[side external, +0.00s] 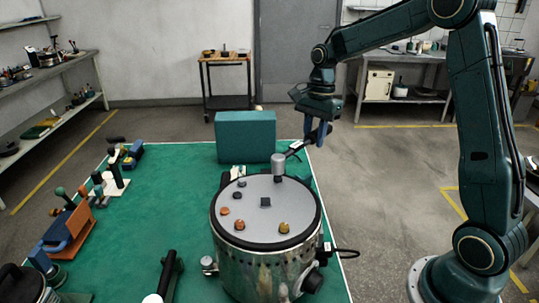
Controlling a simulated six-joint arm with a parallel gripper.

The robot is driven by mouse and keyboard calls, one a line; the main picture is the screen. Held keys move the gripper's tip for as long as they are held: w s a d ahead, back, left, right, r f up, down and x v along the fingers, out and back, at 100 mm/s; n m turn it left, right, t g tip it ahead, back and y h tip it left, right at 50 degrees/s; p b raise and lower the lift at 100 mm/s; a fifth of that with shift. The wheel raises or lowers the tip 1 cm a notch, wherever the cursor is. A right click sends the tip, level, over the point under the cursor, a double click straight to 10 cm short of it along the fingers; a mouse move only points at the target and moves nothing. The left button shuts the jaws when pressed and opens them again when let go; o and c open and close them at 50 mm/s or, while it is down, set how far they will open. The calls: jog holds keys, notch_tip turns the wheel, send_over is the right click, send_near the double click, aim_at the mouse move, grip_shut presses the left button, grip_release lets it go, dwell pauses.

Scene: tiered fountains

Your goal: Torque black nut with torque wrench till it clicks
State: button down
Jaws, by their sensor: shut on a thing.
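My gripper (319,140) is shut on the torque wrench (295,148) near its handle end, at the back right of the drum. The wrench slants down to the left and ends in a grey cylindrical socket (278,164). The socket stands upright over the far right part of the grey lid (250,210). A small dark piece (278,179) shows just under the socket; I cannot tell if they touch. Another black nut (242,183) sits at the far left of the lid, and a dark square piece (265,202) is near its middle.
Several orange and brass nuts (284,227) sit on the lid of the metal drum (250,268). A teal box (245,136) stands behind it on the green mat (185,190). Tools and an orange-brown holder (70,229) are at left. A black-handled tool (168,273) lies in front.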

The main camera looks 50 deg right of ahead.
jog(key=shift+f, duration=0.85)
dwell(0.3)
jog(key=shift+s, duration=0.15)
dwell(0.5)
jog(key=s+a+m, duration=0.1)
jog(key=s+m, duration=0.4)
jog(key=s, duration=0.1)
jog(key=shift+a+t, duration=0.15)
jog(key=shift+t, duration=0.15)
jog(key=c, duration=1.9)
grip_release()
grip_shut()
jog(key=shift+r, duration=1.1)
